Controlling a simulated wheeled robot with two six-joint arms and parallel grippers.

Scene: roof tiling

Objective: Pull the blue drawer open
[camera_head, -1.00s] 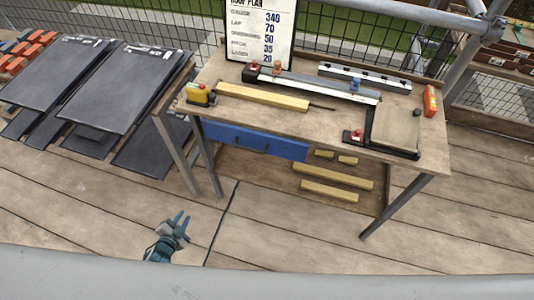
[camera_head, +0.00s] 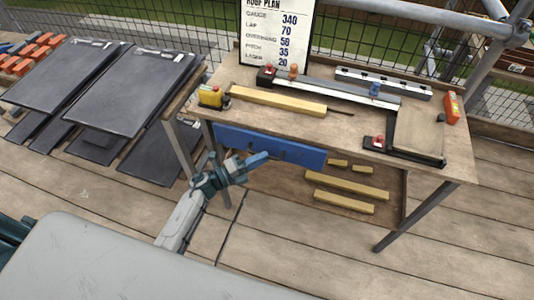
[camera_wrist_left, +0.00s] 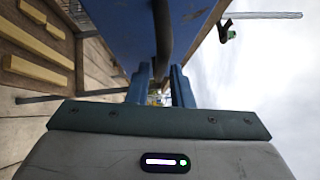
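The blue drawer (camera_head: 303,155) sits under the top of the wooden workbench and looks closed. Its dark bar handle shows in the left wrist view (camera_wrist_left: 163,38), running along the blue front (camera_wrist_left: 120,25). My left gripper (camera_head: 258,160) is at the drawer front, its blue fingers covering part of the handle in the head view. In the left wrist view my left gripper (camera_wrist_left: 159,85) has its fingers apart, with the handle's near end lined up between them. I cannot tell whether they touch it. My right gripper is not in view.
The workbench (camera_head: 225,115) carries a yellow tool (camera_head: 211,96), a timber batten (camera_head: 280,101) and a roof plan board (camera_head: 278,35). Wood offcuts (camera_head: 345,190) lie on its lower shelf. Dark tiles (camera_head: 115,90) are stacked at left. The deck in front is clear.

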